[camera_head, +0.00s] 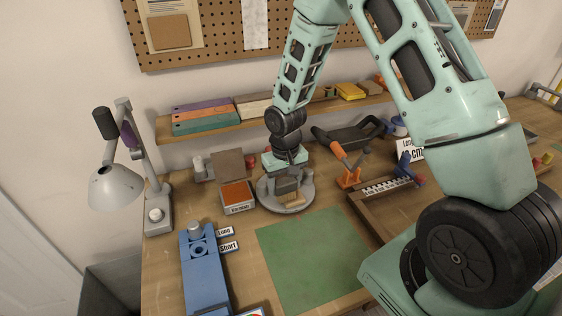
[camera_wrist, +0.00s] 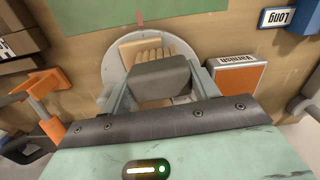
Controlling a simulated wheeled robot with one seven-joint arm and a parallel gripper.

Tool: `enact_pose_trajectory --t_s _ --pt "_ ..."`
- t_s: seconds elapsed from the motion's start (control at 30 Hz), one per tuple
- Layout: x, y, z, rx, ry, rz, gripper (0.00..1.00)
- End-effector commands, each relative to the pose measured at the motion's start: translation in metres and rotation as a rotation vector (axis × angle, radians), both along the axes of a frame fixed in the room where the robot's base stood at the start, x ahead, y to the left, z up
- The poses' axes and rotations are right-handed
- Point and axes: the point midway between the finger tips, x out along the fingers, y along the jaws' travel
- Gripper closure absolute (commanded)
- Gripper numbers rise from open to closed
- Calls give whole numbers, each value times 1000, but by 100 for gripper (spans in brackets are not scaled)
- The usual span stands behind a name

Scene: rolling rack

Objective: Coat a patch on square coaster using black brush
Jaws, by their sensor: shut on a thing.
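My gripper (camera_head: 287,178) points down over a round grey stand (camera_head: 268,205) at the back of the bench. In the wrist view its fingers (camera_wrist: 161,88) are shut on a dark grey block, which I take as the black brush (camera_wrist: 160,76).
A green mat (camera_head: 312,258) lies bare in front. A blue fixture (camera_head: 204,270) with "Long" and "Short" labels is at left, near a lamp (camera_head: 116,187). A shelf (camera_head: 190,133) runs behind.

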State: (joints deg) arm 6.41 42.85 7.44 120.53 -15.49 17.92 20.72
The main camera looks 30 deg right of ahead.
Motion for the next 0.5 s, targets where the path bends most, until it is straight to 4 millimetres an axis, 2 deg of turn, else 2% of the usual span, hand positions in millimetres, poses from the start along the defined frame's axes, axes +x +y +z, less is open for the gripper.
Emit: enact_pose_trajectory --t_s 0.03,0.5 --pt "2 -1 21 -2 -6 -3 62" --pt "8 2 62 0 -3 0 62"
